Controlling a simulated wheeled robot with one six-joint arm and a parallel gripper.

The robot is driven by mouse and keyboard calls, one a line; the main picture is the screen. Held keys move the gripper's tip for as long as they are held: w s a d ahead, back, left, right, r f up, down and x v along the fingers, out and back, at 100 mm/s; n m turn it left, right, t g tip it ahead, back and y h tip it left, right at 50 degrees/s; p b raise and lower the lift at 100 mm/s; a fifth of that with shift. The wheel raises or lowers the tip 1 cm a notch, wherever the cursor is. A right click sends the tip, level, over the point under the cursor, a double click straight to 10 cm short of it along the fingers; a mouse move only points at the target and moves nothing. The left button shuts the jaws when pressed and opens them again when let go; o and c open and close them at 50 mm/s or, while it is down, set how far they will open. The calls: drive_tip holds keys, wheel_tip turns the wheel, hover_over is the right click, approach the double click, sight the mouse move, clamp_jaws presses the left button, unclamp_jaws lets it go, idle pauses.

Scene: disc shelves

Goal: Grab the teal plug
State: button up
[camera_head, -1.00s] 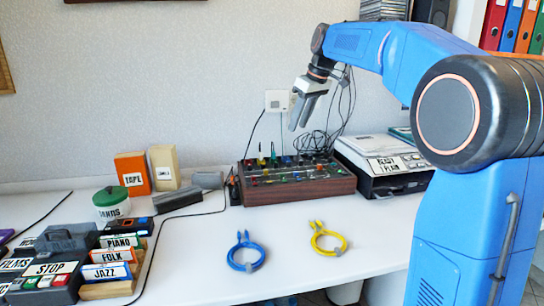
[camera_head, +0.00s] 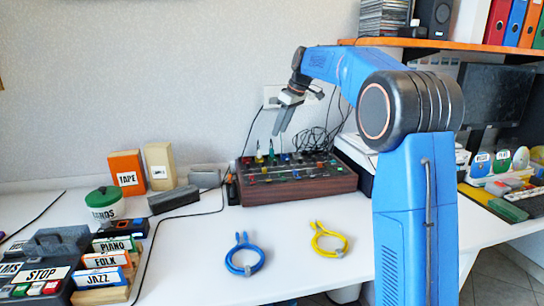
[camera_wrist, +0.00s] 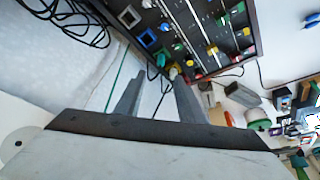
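My gripper (camera_head: 280,131) points down above the back of the mixer, a little above and right of the teal plug. In the wrist view my gripper (camera_wrist: 158,78) has its two fingers apart with nothing between them.
Black cables (camera_head: 318,140) hang and coil behind the mixer. A blue cable ring (camera_head: 244,256) and a yellow cable ring (camera_head: 328,241) lie on the white table in front. Labelled boxes and a green-lidded tub (camera_head: 104,204) stand at left.

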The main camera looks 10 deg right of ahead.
sight(272, 155)
drive_tip(key=shift+s+x, duration=0.2)
drive_tip(key=shift+x, duration=4.45)
drive_tip(key=shift+d, duration=0.1)
clamp_jaws()
